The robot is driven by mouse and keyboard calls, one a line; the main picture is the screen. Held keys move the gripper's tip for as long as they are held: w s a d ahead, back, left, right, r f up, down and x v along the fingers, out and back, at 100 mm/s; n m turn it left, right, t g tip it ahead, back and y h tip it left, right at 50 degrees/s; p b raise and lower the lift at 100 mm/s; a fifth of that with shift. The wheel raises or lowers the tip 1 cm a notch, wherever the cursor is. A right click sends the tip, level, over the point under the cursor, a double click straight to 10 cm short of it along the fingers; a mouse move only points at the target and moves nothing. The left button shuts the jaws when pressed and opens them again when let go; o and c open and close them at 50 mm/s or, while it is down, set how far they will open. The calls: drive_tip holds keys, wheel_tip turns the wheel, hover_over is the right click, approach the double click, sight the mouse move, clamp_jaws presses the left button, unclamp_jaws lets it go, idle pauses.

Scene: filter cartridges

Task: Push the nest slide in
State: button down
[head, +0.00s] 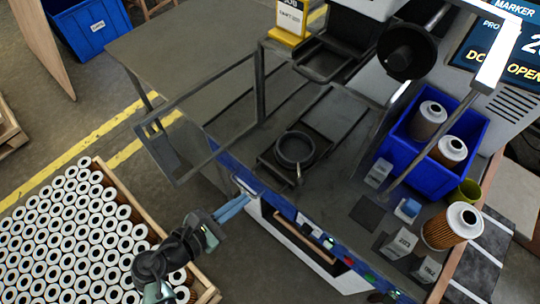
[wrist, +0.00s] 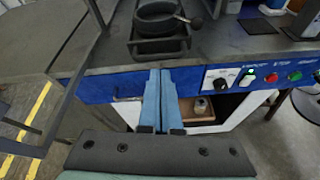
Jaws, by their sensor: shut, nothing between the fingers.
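The nest slide (head: 278,157) is a dark carriage with a round, empty black cup on it, lying on the grey machine bed near its front edge. In the wrist view the slide (wrist: 160,46) is at the top, with the knob (wrist: 196,22) right of the cup. A dark track (head: 335,112) runs behind the slide. My gripper (head: 247,197) has blue fingers pressed together with nothing between them. In the wrist view its fingertips (wrist: 158,71) are by the blue front panel, apart from slide and knob.
An open door frame (head: 205,112) stands left of the slide. A blue bin (head: 463,180) with filter cartridges and a loose cartridge (head: 454,227) are at right. The screen (head: 505,55) reads "DOOR OPEN". A crate of white-topped cartridges (head: 207,291) stands at lower left.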

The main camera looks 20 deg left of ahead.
sight(308, 136)
drive_tip(key=w+d, duration=0.1)
drive_tip(key=w, duration=0.1)
drive_tip(key=w+d+f+n, duration=0.1)
drive_tip(key=w, duration=0.2)
drive_tip(key=w+d+n, duration=0.1)
drive_tip(key=w, duration=0.2)
drive_tip(key=shift+w+d+f+t+h, duration=0.1)
drive_tip(key=shift+f+t+h, duration=0.2)
drive_tip(key=shift+f+t, duration=0.1)
drive_tip(key=shift+w, duration=0.1)
drive_tip(key=w+d+b, duration=0.1)
drive_tip(key=w+d, duration=0.1)
drive_tip(key=w, duration=0.3)
drive_tip(key=w+d+b, duration=0.1)
drive_tip(key=w+d, duration=0.1)
drive_tip(key=w, duration=0.4)
drive_tip(key=w+d+b, duration=0.1)
drive_tip(key=w+d, duration=0.1)
drive_tip(key=w, duration=0.4)
drive_tip(key=shift+d+b, duration=0.15)
drive_tip(key=shift+b, duration=0.25)
drive_tip(key=shift+w, duration=0.2)
drive_tip(key=shift+d+r, duration=0.1)
drive_tip(key=shift+r, duration=0.05)
drive_tip(key=shift+w+r, duration=0.1)
